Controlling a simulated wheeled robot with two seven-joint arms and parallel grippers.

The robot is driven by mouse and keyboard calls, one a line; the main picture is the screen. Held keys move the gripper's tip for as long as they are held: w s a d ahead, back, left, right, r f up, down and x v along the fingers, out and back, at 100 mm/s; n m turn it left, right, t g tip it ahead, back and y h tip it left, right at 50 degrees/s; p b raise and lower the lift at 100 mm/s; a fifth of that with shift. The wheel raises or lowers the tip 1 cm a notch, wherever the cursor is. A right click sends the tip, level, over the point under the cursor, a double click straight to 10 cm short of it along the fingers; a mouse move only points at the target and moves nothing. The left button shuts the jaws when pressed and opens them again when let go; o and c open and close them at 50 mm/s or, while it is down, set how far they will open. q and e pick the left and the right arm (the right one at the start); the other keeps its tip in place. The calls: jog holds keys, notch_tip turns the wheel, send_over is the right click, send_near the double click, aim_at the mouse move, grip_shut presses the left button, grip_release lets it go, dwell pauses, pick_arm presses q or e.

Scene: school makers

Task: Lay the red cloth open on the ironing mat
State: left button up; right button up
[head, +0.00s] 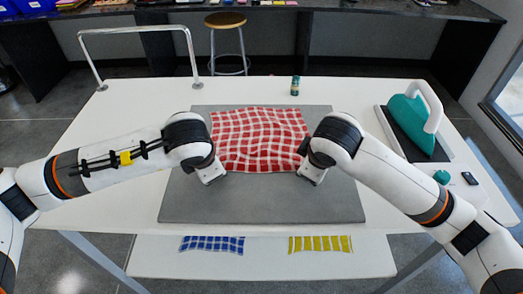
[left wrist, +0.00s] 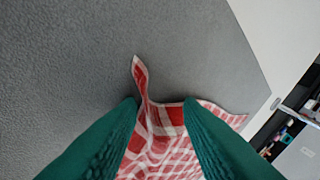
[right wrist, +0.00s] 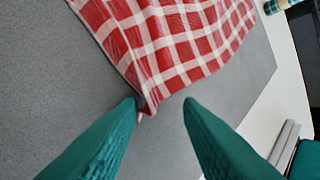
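The red-and-white checked cloth (head: 258,138) lies spread with wrinkles on the grey ironing mat (head: 262,205), covering its far middle part. My left gripper (head: 212,180) is at the cloth's near left corner. In the left wrist view its green fingers (left wrist: 162,104) stand apart, with a raised fold of cloth (left wrist: 152,125) showing between them. My right gripper (head: 311,181) is at the near right corner. In the right wrist view its fingers (right wrist: 163,102) are apart, with the cloth's corner (right wrist: 150,98) by the left fingertip. The fingertips are hidden in the head view.
A teal iron (head: 415,120) stands on a dark pad at the right of the white table (head: 110,150). A small bottle (head: 295,86) is at the far edge. A metal rail (head: 135,30) rises far left. Blue (head: 212,244) and yellow (head: 320,244) cloths lie on a lower shelf.

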pick_arm(q)
jog(key=shift+s+d+f, duration=0.15)
jog(key=shift+s, duration=0.05)
pick_arm(e)
jog(key=shift+s+a+f, duration=0.1)
jog(key=shift+a+f, duration=0.05)
pick_arm(q)
jog(key=v, duration=1.1)
jog(key=shift+s+f, duration=0.2)
jog(key=shift+s, duration=0.1)
pick_arm(e)
jog(key=v, duration=1.1)
jog(key=shift+s+f, duration=0.25)
jog(key=shift+s, duration=0.1)
pick_arm(q)
jog(key=shift+f, duration=0.1)
